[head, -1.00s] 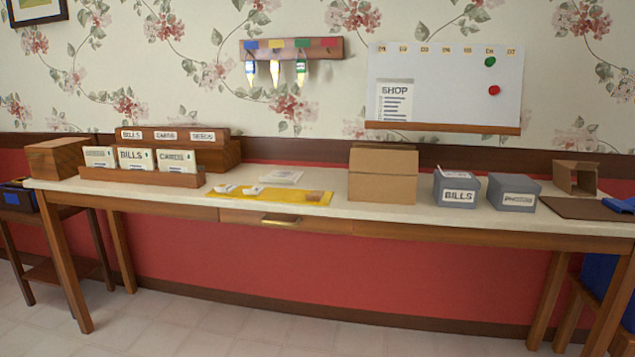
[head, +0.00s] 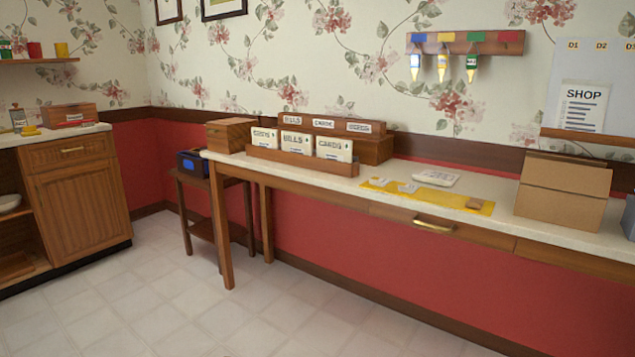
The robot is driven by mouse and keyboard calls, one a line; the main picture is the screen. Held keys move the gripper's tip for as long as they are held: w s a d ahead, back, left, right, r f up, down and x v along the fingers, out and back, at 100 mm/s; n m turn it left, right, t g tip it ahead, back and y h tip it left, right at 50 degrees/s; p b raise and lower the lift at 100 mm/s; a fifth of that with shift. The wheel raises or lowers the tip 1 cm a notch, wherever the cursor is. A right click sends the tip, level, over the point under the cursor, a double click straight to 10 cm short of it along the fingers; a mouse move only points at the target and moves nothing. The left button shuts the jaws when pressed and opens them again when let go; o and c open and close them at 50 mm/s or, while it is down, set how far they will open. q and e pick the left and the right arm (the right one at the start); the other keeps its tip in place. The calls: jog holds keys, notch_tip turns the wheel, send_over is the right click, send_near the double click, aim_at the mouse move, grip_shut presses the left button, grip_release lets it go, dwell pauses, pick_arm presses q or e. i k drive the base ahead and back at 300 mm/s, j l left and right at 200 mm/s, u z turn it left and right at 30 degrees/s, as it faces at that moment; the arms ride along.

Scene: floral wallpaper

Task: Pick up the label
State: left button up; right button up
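A yellow mat (head: 397,189) lies on the long table. Small pale pieces lie on it: one near its left end (head: 378,182) and another beside it (head: 408,188). They may be labels, but they are too small to read. A brown tag-like piece (head: 474,204) lies at the mat's right end. A white stack of paper or cards (head: 436,177) lies behind or on the mat's back edge. Neither of my grippers is in view.
The long table (head: 340,184) also holds a card rack (head: 300,162), a wooden box (head: 230,135) and a cardboard box (head: 562,190). A small side table (head: 200,184) and a cabinet (head: 78,180) stand left. The tiled floor in front is clear.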

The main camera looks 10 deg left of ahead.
aim_at(381, 180)
jog(key=i+j+z, duration=0.1)
jog(key=z, duration=0.9)
jog(key=j+z, duration=0.35)
jog(key=j, duration=0.2)
jog(key=j+z, duration=0.4)
jog(key=j, duration=0.15)
